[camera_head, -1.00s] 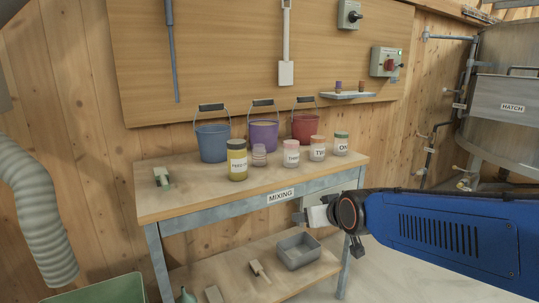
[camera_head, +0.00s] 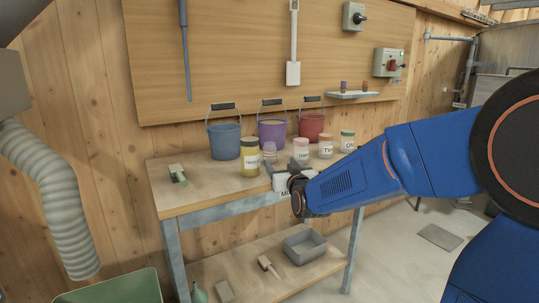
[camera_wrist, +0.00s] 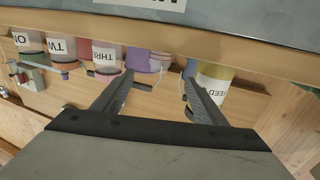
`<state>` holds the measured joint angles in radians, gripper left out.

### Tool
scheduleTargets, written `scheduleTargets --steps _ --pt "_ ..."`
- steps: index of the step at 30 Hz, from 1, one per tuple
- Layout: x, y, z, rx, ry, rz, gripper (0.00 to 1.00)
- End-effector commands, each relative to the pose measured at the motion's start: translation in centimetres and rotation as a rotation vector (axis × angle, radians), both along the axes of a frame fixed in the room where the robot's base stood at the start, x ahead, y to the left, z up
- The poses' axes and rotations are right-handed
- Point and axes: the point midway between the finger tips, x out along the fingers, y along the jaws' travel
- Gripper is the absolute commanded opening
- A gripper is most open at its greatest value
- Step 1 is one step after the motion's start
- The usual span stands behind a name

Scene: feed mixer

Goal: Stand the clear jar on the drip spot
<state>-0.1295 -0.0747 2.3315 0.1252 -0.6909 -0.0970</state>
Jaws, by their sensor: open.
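The clear jar (camera_head: 269,151), small with pinkish bands, stands on the bench between the yellow FEED jar (camera_head: 250,160) and the pink-lidded THREE jar (camera_head: 301,151). My gripper (camera_head: 281,177) is open and empty at the bench's front edge, just in front of these jars. In the wrist view my open fingers (camera_wrist: 160,80) point at the jar row, with the FEED jar (camera_wrist: 214,82) at right and the THREE jar (camera_wrist: 106,58) at left. The clear jar seems to be the pinkish shape between them, partly cut off by the bench edge. I cannot make out a drip spot.
The TWO jar (camera_head: 325,147) and a green-lidded jar (camera_head: 347,141) stand to the right. Blue (camera_head: 225,141), purple (camera_head: 272,135) and red (camera_head: 311,126) buckets stand behind. The bench's front left (camera_head: 190,195) is clear.

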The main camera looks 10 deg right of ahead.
Motion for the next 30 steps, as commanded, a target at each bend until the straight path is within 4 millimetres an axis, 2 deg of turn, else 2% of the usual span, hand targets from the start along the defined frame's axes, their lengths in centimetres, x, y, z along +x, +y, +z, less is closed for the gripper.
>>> scheduleTargets --steps 12,23,30 --pt "6.6 0.3 -0.1 0.001 0.002 -0.001 0.66" --pt "9.0 0.5 0.1 0.0 0.001 0.0 0.66" --pt "12.2 0.7 0.4 0.0 0.002 0.0 0.66"
